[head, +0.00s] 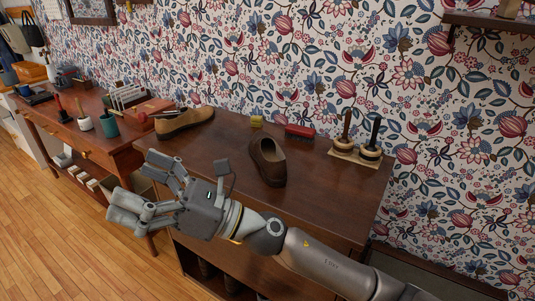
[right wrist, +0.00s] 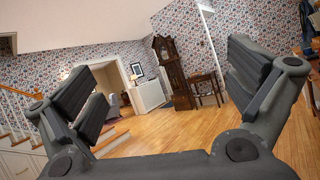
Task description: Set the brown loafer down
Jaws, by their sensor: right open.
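The brown loafer (head: 268,162) stands upright on the dark wooden cabinet top (head: 225,150), near its middle. My right gripper (head: 145,190) is in front of the cabinet's left front edge, to the left of the loafer and apart from it. It is open and empty. In the right wrist view its two spread fingers (right wrist: 160,95) have only the room between them. My left gripper is not in view.
A tan shoe (head: 185,122) lies at the cabinet's back left. A red brush (head: 299,132), a yellow block (head: 256,121) and two handled stamps (head: 357,150) stand along the back. A lower table (head: 75,130) with small items adjoins on the left.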

